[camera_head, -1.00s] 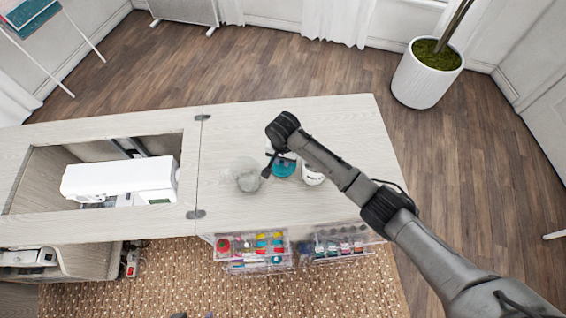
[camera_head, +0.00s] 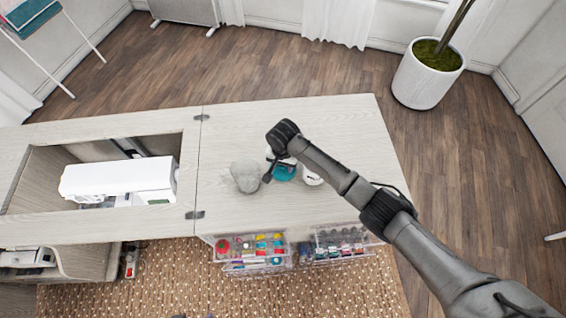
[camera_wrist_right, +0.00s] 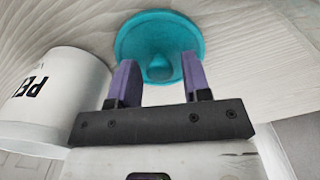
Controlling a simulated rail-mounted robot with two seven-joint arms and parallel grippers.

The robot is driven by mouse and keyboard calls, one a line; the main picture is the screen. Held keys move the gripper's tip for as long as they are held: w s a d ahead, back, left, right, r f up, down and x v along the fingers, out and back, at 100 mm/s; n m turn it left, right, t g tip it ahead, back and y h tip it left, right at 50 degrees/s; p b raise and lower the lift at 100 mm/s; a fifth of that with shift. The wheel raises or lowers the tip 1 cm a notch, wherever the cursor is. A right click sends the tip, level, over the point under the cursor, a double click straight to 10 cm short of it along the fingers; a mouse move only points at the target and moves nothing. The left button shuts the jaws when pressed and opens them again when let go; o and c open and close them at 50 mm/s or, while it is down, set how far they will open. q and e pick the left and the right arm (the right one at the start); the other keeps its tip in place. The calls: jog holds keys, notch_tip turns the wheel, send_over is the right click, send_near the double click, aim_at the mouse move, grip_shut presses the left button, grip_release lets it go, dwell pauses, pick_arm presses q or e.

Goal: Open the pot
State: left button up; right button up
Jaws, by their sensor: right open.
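The teal pot (camera_head: 284,174) stands on the cabinet top, partly covered by my right gripper in the head view. In the right wrist view its round teal lid (camera_wrist_right: 137,38) shows, with a small raised knob (camera_wrist_right: 158,70) in the middle. My right gripper (camera_head: 275,167) is above the pot. In the right wrist view my right gripper (camera_wrist_right: 159,62) is open, its two purple fingers on either side of the knob. I cannot tell whether they touch it. My left gripper is not in view.
A white container (camera_head: 313,178) with dark lettering stands close beside the pot; in the wrist view it (camera_wrist_right: 60,95) is at left. A grey rounded object (camera_head: 246,176) is on the pot's other side. A sewing machine (camera_head: 118,180) sits in the left recess. Clear drawers (camera_head: 250,248) stick out in front.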

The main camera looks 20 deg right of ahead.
jog(key=shift+r, duration=0.1)
notch_tip(320, 180, up, 12)
jog(key=p, duration=0.3)
dwell(0.3)
